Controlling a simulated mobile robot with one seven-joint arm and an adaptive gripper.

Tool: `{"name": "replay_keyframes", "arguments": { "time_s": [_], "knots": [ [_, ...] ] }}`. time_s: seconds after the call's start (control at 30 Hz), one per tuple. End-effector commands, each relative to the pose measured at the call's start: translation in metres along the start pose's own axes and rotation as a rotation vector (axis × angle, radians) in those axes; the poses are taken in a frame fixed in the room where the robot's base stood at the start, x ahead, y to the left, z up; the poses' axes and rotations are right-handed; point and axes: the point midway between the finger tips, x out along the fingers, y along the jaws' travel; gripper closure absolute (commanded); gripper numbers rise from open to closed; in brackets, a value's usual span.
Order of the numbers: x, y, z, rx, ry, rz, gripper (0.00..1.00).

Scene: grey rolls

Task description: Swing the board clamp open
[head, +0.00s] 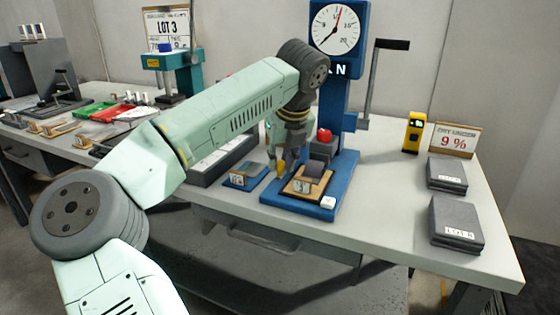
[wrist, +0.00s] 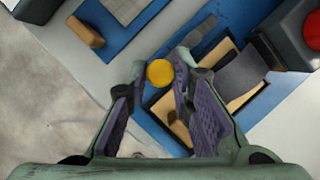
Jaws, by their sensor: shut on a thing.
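My gripper (wrist: 160,82) has its fingertips closed around a yellow round knob (wrist: 159,72), which looks like the handle of the board clamp. In the head view my gripper (head: 283,162) reaches down at the left side of the blue press base (head: 329,205), with a bit of the yellow knob (head: 281,165) showing. A wooden board (head: 290,190) with a dark grey piece (head: 314,170) on it lies on that base. In the wrist view the board (wrist: 232,103) is right of the fingers, partly hidden by them. The clamp's arm and hinge are not clear.
A press with a round dial (head: 338,27) and a crank lever (head: 374,80) rises behind the board. A red knob (head: 324,135) sits near its column. A blue tray (head: 245,176) is close on the left. Dark stacks (head: 456,222) and a yellow device (head: 413,132) stand right.

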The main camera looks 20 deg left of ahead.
Motion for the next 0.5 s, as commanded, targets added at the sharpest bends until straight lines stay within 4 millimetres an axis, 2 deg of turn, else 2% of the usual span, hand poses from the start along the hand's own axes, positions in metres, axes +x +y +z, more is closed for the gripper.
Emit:
{"name": "replay_keyframes", "arguments": {
  "time_s": [0.23,0.27,0.5],
  "knots": [
    [-0.0011,-0.001,0.0004,0.001,-0.002,-0.003,1.0],
    [-0.0011,-0.0011,0.0004,0.001,-0.002,-0.003,0.77],
    [-0.0006,-0.0007,0.0002,0.002,-0.001,-0.002,0.61]
  ]
}}
